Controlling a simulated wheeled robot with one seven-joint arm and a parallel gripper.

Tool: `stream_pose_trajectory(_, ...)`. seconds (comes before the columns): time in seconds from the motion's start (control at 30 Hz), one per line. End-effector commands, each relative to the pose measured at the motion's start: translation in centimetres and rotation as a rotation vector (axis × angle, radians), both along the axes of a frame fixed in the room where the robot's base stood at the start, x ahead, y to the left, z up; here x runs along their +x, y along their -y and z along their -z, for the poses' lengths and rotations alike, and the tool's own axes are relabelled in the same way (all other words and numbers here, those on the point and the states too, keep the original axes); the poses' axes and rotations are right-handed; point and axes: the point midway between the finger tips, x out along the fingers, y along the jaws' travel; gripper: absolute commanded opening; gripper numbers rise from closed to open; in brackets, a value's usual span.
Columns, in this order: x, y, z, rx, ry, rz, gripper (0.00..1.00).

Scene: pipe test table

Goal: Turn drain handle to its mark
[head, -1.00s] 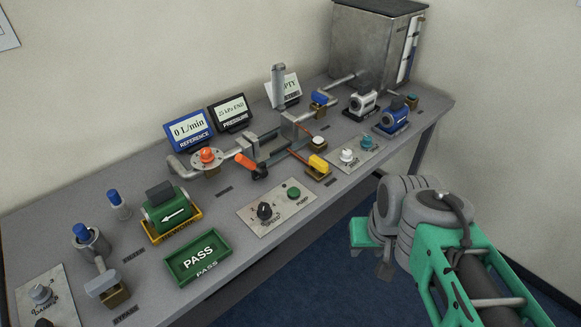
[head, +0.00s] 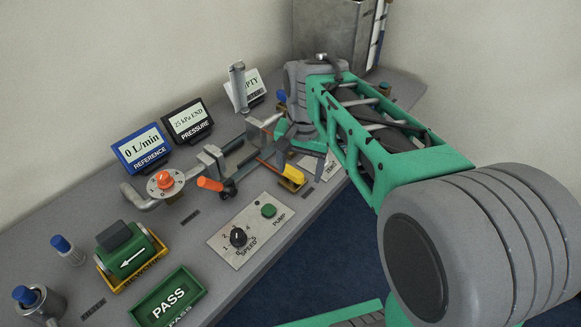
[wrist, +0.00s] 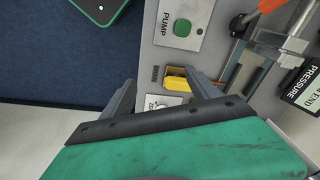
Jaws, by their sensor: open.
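A yellow handle (head: 292,174) sits on a small yellow block near the table's front edge, right of the pump panel. I take it for the drain handle; its label and mark cannot be read. It also shows in the wrist view (wrist: 176,83). My gripper (wrist: 160,77) is open and empty, pointing down over the table. In the wrist view the yellow handle appears between the fingers, nearer the right one; contact cannot be told. In the head view my gripper (head: 301,150) is just behind the handle, partly hidden by my arm.
An orange-handled lever (head: 211,184) and metal pipework lie close left of the yellow handle. The pump panel (head: 250,230) with black knob and green button is in front. Display screens (head: 187,121) stand behind. My arm hides the table's right part.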

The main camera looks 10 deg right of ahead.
Motion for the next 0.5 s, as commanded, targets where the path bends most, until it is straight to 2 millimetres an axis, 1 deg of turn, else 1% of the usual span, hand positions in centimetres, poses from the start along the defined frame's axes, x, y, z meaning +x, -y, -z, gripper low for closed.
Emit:
stream_pose_trajectory(0.03, 2.2, 0.0, 0.5, 0.008, -0.034, 0.088, 0.75)
stream_pose_trajectory(0.1, 4.6, 0.1, 0.9, 0.016, -0.07, 0.212, 0.81)
stream_pose_trajectory(0.17, 6.1, 0.1, 1.3, 0.02, -0.093, 0.296, 0.85)
stream_pose_trajectory(0.2, 6.8, 0.1, 1.4, 0.021, -0.103, 0.337, 0.85)
stream_pose_trajectory(0.3, 7.8, 0.1, 1.8, 0.021, -0.116, 0.395, 0.85)
stream_pose_trajectory(0.37, 7.9, 0.1, 2.4, 0.022, -0.118, 0.406, 0.85)
stream_pose_trajectory(0.47, 7.8, 0.1, 3.9, 0.022, -0.118, 0.406, 0.85)
stream_pose_trajectory(0.5, 7.8, 0.1, 4.7, 0.021, -0.119, 0.405, 0.85)
